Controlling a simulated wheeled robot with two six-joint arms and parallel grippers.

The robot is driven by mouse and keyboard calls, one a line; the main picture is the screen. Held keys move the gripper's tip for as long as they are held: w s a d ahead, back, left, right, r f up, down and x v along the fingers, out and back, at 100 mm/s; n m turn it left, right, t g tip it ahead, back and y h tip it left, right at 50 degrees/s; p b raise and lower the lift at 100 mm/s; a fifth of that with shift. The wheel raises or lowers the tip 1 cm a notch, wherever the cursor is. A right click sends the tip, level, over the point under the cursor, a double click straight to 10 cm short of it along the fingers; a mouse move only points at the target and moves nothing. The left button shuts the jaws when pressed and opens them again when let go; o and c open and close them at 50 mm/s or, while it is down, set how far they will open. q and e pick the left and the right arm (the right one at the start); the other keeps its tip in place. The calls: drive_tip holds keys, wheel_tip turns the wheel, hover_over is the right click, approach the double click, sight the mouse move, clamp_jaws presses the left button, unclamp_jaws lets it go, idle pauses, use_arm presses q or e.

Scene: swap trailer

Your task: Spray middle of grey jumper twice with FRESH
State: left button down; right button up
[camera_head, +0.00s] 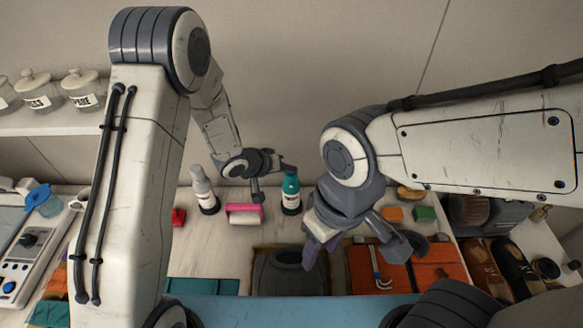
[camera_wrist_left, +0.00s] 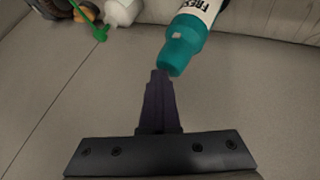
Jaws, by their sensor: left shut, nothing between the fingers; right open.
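The FRESH bottle (camera_head: 291,194), teal and white with a dark base, stands upright on the back worktop. It also shows in the left wrist view (camera_wrist_left: 192,30), where its label reads FRESH. My left gripper (camera_head: 287,169) is shut and empty, with its tips at the bottle's teal top; the left wrist view shows the closed fingers (camera_wrist_left: 158,76) right beside the cap. I cannot tell whether they touch it. The dark grey jumper (camera_head: 278,274) lies folded at the front middle, its right side partly hidden by my right gripper. My right gripper (camera_head: 352,246) is open and empty above its right side.
A grey-white bottle (camera_head: 203,188) and a pink-and-white roller (camera_head: 244,213) stand left of FRESH. Orange cloth (camera_head: 437,262) lies right of the jumper, dark shoes (camera_head: 492,268) farther right. Glass jars (camera_head: 81,91) sit on a left shelf.

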sight(288, 176)
use_arm(q)
drive_tip(key=shift+s+a+f, duration=0.15)
drive_tip(key=shift+s+f, duration=0.25)
drive_tip(key=shift+f, duration=0.35)
drive_tip(key=shift+r, duration=0.1)
drive_tip(key=shift+r+p, duration=0.2)
drive_tip(key=shift+p, duration=0.2)
drive_tip(key=shift+r+p, duration=0.6)
drive_tip(key=shift+p, duration=0.05)
wheel_tip(288, 176, up, 5)
drive_tip(key=p, duration=0.5)
drive_tip(key=shift+w+r, duration=0.15)
drive_tip(key=shift+r, duration=0.05)
drive_tip(key=shift+f, duration=0.1)
drive_tip(key=shift+w, duration=0.1)
